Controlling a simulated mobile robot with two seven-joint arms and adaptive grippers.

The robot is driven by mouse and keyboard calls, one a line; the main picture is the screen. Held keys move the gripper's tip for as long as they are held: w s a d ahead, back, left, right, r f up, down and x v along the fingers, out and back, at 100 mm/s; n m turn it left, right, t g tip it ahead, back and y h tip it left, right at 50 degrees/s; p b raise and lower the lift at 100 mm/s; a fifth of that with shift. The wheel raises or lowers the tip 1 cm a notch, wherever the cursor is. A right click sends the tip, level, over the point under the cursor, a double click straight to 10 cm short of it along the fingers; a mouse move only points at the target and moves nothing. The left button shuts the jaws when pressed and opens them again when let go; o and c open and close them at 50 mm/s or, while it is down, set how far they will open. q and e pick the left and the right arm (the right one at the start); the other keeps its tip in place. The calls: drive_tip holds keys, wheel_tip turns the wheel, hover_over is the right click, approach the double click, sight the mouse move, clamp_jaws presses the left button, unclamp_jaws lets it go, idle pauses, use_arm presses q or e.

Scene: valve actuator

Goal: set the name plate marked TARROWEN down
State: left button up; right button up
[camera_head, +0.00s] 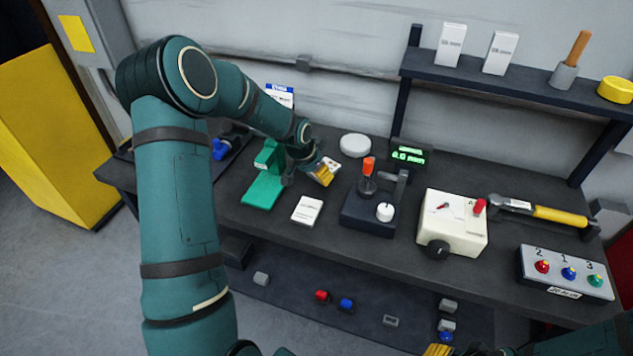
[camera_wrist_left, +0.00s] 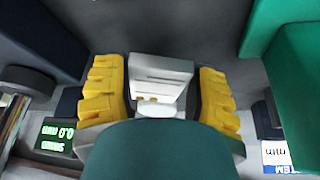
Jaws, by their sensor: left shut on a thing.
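My left gripper (camera_head: 325,174) is above the bench, between the green fixture and the round white disc. It is shut on a pale, plate-like piece, taken as the name plate (camera_wrist_left: 160,75), which shows between the yellow fingers in the left wrist view (camera_wrist_left: 160,98). Its lettering cannot be read, so TARROWEN is not confirmed. In the head view, the gripper hides most of it. Yellow fingers of my right gripper (camera_head: 438,350) are cut off at the bottom edge of the head view; their opening cannot be judged.
A green fixture (camera_head: 263,190) and a white card (camera_head: 307,210) with small print are on the dark bench (camera_head: 280,227). A dark device with an orange-topped lever (camera_head: 368,170), a cream box (camera_head: 452,222) and a lit green display (camera_head: 408,155) stand to the right.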

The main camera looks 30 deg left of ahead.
sight(315, 187)
use_arm(q)
wheel_tip(315, 187, down, 4)
drive_tip(key=shift+r, duration=0.15)
drive_tip(key=o, duration=1.2)
drive_tip(key=shift+b, duration=0.3)
drive_tip(key=shift+r, duration=0.1)
drive_tip(key=shift+r, duration=0.3)
drive_tip(key=p+v, duration=0.1)
drive_tip(key=v, duration=1)
drive_tip(key=shift+s+r+p, duration=0.15)
drive_tip(key=shift+p, duration=0.2)
